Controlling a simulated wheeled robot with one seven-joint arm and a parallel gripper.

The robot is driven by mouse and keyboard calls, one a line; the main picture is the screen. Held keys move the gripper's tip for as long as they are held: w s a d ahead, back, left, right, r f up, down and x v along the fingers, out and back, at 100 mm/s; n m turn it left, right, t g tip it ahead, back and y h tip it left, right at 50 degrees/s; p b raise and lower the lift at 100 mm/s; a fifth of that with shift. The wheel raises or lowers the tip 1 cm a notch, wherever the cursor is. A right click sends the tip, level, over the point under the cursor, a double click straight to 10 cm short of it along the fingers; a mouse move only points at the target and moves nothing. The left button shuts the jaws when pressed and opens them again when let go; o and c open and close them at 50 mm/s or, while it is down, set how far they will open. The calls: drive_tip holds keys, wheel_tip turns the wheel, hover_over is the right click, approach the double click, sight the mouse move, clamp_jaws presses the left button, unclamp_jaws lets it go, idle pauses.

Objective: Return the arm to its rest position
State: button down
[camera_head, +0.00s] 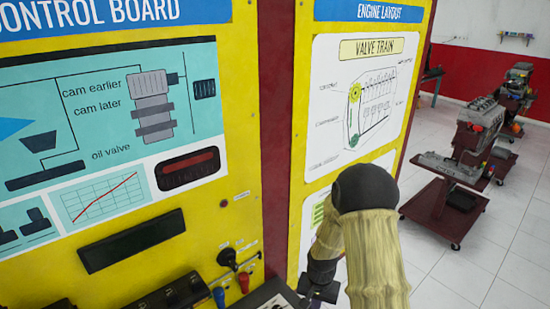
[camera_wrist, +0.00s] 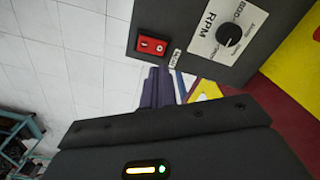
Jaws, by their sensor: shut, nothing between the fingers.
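My arm reaches up in front of the right-hand board in the head view, with its dark joint and pale sleeve showing. My gripper (camera_wrist: 160,88) is in the wrist view, its dark fingers together and empty. The fingers point towards the lower edge of a dark control box (camera_wrist: 190,20), beside its red rocker switch (camera_wrist: 152,44) and RPM knob (camera_wrist: 229,36). I cannot tell how far the fingers are from the box. In the head view the arm's end is low in the picture and its fingers are hard to make out.
A yellow control board (camera_head: 240,120) fills the left of the head view, with red and blue plugs low on it. A valve train poster (camera_head: 385,75) is on the right-hand panel. An engine on a red cart (camera_head: 455,185) stands beyond; white floor (camera_head: 500,270) is open at right.

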drive_tip(key=s+r+n+t+b, duration=0.2)
drive_tip(key=s+r+n+b, duration=0.1)
drive_tip(key=s+r, duration=1.1)
wheel_tip(320, 180, up, 2)
drive_tip(key=shift+s+d+r+n+t, duration=0.1)
drive_tip(key=shift+s+d+n+t, duration=0.15)
drive_tip(key=shift+n, duration=0.55)
drive_tip(key=shift+d, duration=0.1)
